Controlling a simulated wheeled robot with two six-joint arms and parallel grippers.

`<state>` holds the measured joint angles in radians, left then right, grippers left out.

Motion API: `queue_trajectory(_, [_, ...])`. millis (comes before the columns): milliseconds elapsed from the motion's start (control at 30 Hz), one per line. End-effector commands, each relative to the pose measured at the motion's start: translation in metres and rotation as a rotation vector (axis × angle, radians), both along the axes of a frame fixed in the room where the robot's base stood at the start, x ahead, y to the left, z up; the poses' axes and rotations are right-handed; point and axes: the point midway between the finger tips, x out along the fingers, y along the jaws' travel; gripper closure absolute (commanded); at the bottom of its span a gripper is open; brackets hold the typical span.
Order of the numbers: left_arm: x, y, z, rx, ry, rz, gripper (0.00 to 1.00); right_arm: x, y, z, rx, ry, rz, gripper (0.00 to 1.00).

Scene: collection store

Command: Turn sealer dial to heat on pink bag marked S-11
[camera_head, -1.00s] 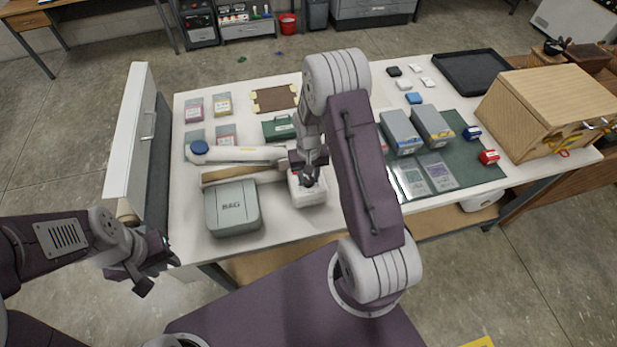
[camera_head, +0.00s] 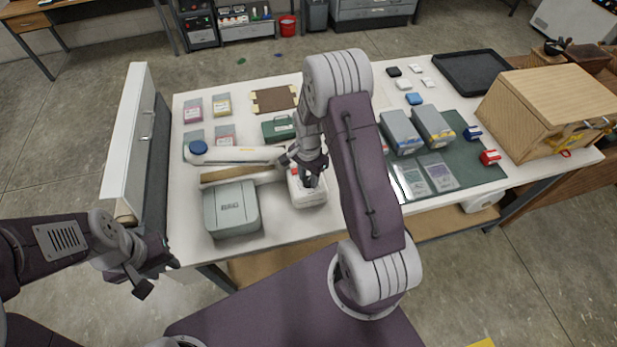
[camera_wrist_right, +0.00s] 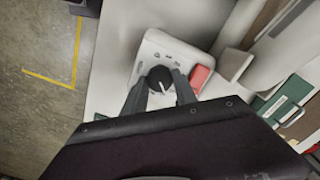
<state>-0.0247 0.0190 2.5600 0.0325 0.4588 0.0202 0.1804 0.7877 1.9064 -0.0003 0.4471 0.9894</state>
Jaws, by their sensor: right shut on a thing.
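The sealer has a long white arm (camera_head: 245,154) with a blue knob at its left end, and a white control box (camera_head: 308,196) at its right. In the right wrist view the box's black dial (camera_wrist_right: 160,78) has a white pointer mark and a red button (camera_wrist_right: 201,77) beside it. My right gripper (camera_head: 313,180) is shut on the dial, one finger on each side. A pink bag (camera_head: 193,109) lies at the table's back left; another pinkish bag (camera_head: 225,134) lies nearer the sealer. Their markings are too small to read. My left gripper (camera_head: 150,281) is empty and open off the table's left edge.
A grey-green box (camera_head: 232,210) stands in front of the sealer arm. A yellow-labelled bag (camera_head: 222,103), a green case (camera_head: 278,128) and a brown board (camera_head: 274,98) lie behind. A wooden cabinet (camera_head: 550,105) stands at right.

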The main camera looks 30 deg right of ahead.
Motion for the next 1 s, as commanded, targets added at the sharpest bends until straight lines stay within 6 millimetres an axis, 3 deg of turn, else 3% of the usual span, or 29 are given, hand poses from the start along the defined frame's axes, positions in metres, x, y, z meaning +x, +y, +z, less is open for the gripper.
queue_trajectory(400, [0.0,0.0,-0.0017,0.0,0.0,0.0,0.64,-0.0007,0.0004,-0.0003,0.0,0.002,-0.206,1.0])
queue_trajectory(1000, [0.0,0.0,-0.0019,0.0,0.0,0.0,0.64,-0.0006,0.0005,-0.0003,0.0,0.002,-0.245,1.0])
